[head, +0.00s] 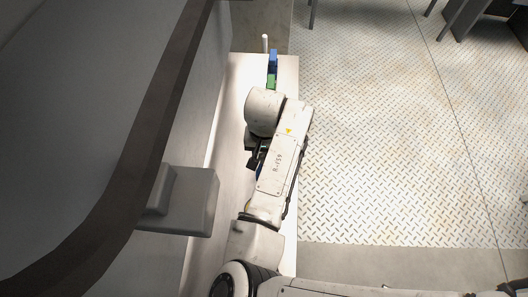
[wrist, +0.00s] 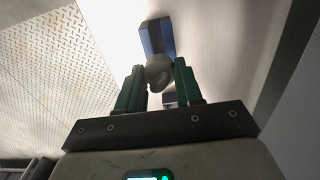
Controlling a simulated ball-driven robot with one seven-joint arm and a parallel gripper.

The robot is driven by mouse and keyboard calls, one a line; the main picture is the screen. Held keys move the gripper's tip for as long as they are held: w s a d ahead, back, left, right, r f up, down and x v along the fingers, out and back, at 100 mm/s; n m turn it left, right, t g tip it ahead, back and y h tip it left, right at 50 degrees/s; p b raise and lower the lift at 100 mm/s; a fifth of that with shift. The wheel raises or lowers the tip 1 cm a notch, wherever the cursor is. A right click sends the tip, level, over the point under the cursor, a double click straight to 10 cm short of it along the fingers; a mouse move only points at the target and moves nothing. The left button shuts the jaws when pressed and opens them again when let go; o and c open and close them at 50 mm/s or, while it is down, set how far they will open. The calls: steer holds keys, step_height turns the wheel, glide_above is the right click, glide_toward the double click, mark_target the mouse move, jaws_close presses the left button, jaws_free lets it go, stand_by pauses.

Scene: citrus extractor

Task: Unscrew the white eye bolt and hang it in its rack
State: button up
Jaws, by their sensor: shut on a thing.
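In the wrist view my gripper (wrist: 159,67) has its two green fingers closed around a rounded grey-white piece, which looks like the eye of the white eye bolt (wrist: 158,76). A blue block (wrist: 156,37) is right beyond it; I cannot tell whether the bolt is still threaded into that block. In the head view my arm covers most of the work spot, and only dark parts of my gripper (head: 254,155) show at its left side. The bolt is hidden there. I cannot make out the rack for certain.
A narrow pale bench (head: 238,85) runs alongside a large grey machine (head: 185,200) on the left. A blue block (head: 273,58), a green block (head: 271,81) and a white upright post (head: 265,43) stand at its far end. Open tread-plate floor (head: 400,130) lies to the right.

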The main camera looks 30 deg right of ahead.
steer(key=shift+f+b, duration=1.7)
steer(key=shift+f, duration=0.05)
steer(key=o, duration=0.9)
step_height(320, 180, up, 4)
steer(key=p, duration=0.4)
steer(key=shift+r, duration=0.1)
steer(key=shift+f, duration=0.35)
